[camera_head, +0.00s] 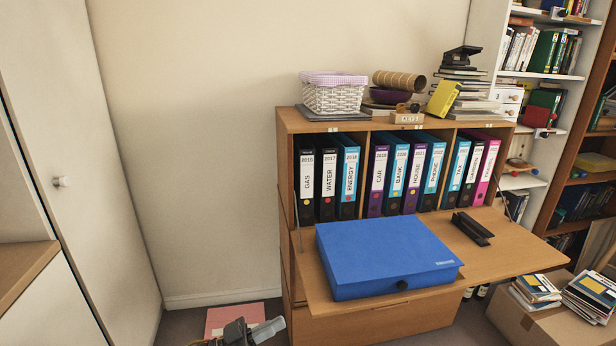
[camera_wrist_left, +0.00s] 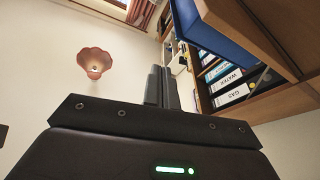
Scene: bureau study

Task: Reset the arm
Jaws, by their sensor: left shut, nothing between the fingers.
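My left gripper (camera_head: 268,328) is low at the bottom edge of the head view, left of the bureau's front. Its fingers also show in the left wrist view (camera_wrist_left: 161,88), closed together and holding nothing. It is apart from the bureau and from the blue box file. Most of my left arm is out of the picture. My right gripper is not in view.
A wooden bureau (camera_head: 375,310) has its flap down, with a blue box file (camera_head: 380,250) and a black hole punch (camera_head: 472,228) on it. Binders (camera_head: 328,180) fill its compartments. A pink folder (camera_head: 235,316) lies on the floor. A cardboard box (camera_head: 520,325) stands at right.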

